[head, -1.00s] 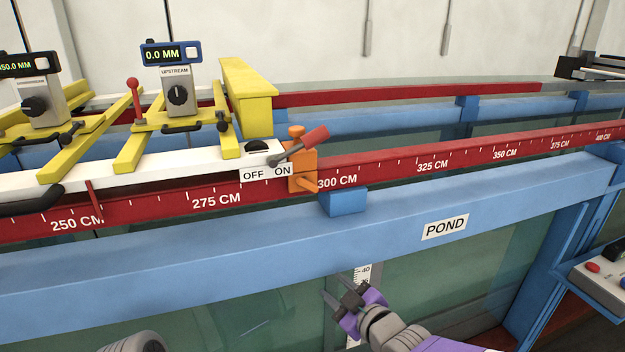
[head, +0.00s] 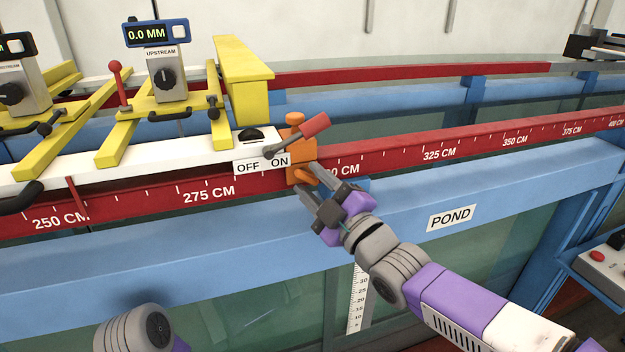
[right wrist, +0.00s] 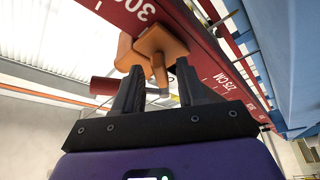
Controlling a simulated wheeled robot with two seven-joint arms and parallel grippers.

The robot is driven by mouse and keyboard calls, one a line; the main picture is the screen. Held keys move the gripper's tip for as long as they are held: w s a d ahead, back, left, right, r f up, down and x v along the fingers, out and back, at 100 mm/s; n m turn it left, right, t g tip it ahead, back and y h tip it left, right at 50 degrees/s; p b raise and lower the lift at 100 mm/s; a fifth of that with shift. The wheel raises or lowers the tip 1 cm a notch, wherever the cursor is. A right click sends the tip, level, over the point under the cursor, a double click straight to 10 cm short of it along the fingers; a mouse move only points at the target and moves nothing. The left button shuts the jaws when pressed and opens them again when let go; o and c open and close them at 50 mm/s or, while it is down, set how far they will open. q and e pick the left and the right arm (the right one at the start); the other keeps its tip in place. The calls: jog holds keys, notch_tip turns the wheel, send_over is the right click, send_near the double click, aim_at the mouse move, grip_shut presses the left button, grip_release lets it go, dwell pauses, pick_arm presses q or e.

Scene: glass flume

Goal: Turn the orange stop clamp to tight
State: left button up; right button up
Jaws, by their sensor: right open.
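The orange stop clamp (head: 297,150) sits on the red rail near the 300 cm mark, at the right end of the white carriage board. Its orange handle (head: 306,176) sticks out at the front. My right gripper (head: 310,181) is open, with its fingertips at this handle. In the right wrist view the clamp (right wrist: 168,42) lies just beyond the gripper (right wrist: 158,70), and its handle shows between the two fingers. I cannot tell whether the fingers touch it. My left gripper is out of view.
A red-gripped lever (head: 314,124) leans over the clamp, beside the OFF/ON label (head: 262,163). The blue beam (head: 420,205) with the POND sign runs below the red rail (head: 400,158). A yellow block (head: 243,85) stands behind the clamp.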

jog(key=shift+w+a, duration=0.15)
grip_shut()
